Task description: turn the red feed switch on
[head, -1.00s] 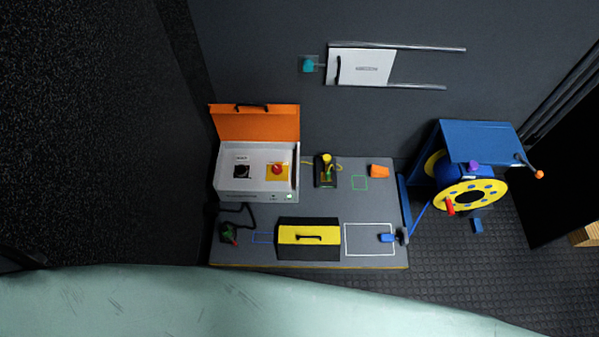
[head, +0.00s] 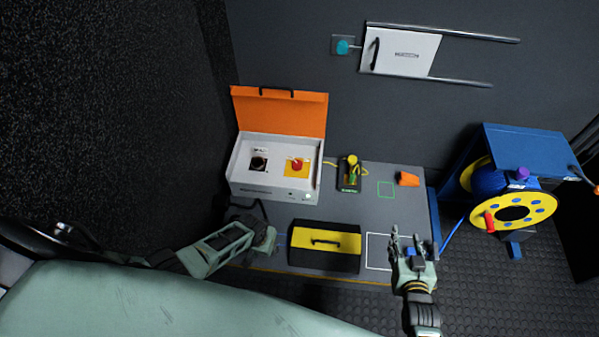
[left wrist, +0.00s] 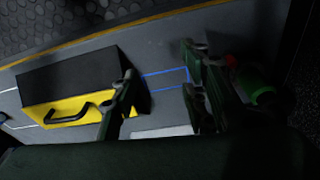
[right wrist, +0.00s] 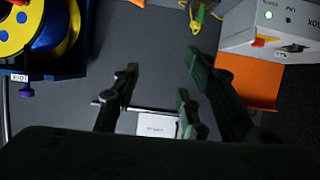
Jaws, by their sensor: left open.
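The red switch (head: 297,164) is a red knob on a yellow plate inside a white box (head: 262,189) with a raised orange lid (head: 280,112). Its setting is too small to tell. The switch also shows partly in the right wrist view (right wrist: 264,41), at the upper right. My left gripper (head: 267,240) is low in front of the box, left of a yellow-and-black case; its fingers are apart and empty in the left wrist view (left wrist: 160,92). My right gripper (head: 407,238) is open and empty over the white outlined square, away from the switch.
The yellow-and-black case (head: 325,243) stands at the bench's front. A black device with a yellow top (head: 349,175) and an orange block (head: 408,179) lie right of the box. A blue-and-yellow cable reel (head: 512,212) stands at right. A green-and-red item (left wrist: 258,85) is beside my left fingers.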

